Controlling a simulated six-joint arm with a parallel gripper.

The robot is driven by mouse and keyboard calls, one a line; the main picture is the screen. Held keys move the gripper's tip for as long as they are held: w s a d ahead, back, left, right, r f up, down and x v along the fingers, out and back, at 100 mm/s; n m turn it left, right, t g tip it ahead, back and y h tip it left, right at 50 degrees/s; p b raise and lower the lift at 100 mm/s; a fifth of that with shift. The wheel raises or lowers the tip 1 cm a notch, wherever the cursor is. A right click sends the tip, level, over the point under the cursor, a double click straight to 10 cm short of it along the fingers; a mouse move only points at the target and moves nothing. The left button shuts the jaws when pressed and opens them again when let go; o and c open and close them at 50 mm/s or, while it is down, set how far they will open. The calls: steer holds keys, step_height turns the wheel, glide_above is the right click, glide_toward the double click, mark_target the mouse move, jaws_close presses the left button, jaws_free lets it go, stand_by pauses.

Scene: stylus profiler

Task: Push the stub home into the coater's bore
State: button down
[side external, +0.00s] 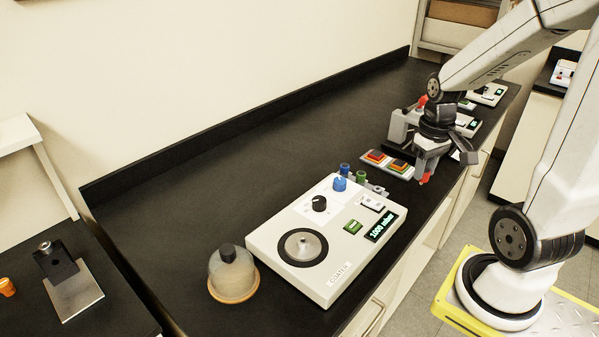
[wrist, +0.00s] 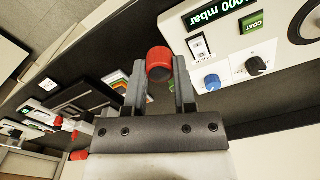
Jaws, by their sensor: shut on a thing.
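My gripper (side external: 424,174) is shut on a red cylindrical stub (side external: 424,180), held above the bench's right part, near its front edge. In the wrist view the red stub (wrist: 159,59) sits between the two fingertips (wrist: 158,72), its round end showing. The white coater (side external: 277,262) is on the bench, left of and nearer the camera than my gripper. Its round dark plate (side external: 303,247) has a light centre; whether that is the bore I cannot tell. The coater's panel (wrist: 251,45) shows at the wrist view's upper right, with a display reading 1000 mbar.
A glass dome (side external: 233,271) with a dark knob stands left of the coater. A small rack with a blue stub (side external: 345,169) and a green stub (side external: 361,177) stands behind it. A pad with coloured squares (side external: 387,163) lies beside my gripper. The back left bench is clear.

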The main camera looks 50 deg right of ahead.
stand_by(0.4)
steer(key=shift+w+a, duration=0.3)
steer(key=shift+w, duration=0.15)
steer(key=w+a+n, duration=0.2)
steer(key=w+a, duration=0.2)
steer(key=a, duration=0.3)
steer(key=w+a+n, duration=0.2)
steer(key=w+a, duration=0.2)
steer(key=a, duration=0.4)
steer(key=w+a+f+n, duration=0.1)
steer(key=w+a, duration=0.3)
steer(key=a, duration=0.4)
steer(key=shift+a+n, duration=0.2)
steer(key=shift+n, duration=0.2)
steer(key=shift+w+f, duration=0.1)
steer(key=shift+f, duration=0.05)
steer(key=shift+f, duration=2.35)
steer(key=shift+f, duration=1.3)
steer(key=shift+c, duration=1.7)
jaws_free()
steer(key=shift+c, duration=0.4)
